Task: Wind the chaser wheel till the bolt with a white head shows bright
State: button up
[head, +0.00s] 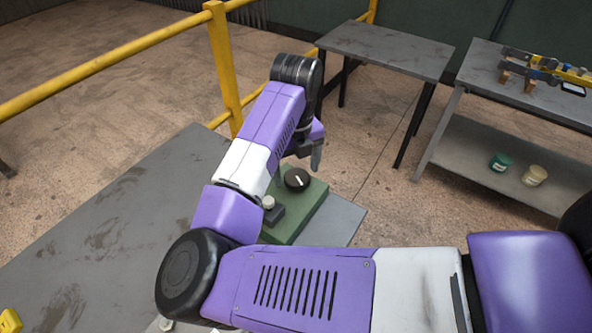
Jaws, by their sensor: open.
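A green block (314,204) sits on the grey bench, partly behind my arm. A black round wheel (297,180) with a white mark on top sits on its far end. Beside it, nearer to me, a bolt with a pale, whitish head (268,202) stands by a dark block; my arm partly hides this area. I cannot tell whether the head is lit. My gripper (312,160) points down just above and to the right of the wheel, apparently apart from it. It is open, with nothing seen in it; one finger shows clearly.
The grey bench (120,205) is mostly bare on the left, with a yellow item (10,321) at its corner. A yellow railing (110,55) runs behind. A bare table (385,48) and a rack (495,125) with tools and two small tubs stand at the back right.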

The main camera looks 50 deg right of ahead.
jog(key=shift+f, duration=0.7)
jog(key=c, duration=1.4)
jog(key=shift+o, duration=0.2)
jog(key=shift+f+m+b, duration=0.1)
jog(key=shift+m+b, duration=0.2)
jog(key=shift+b, duration=0.1)
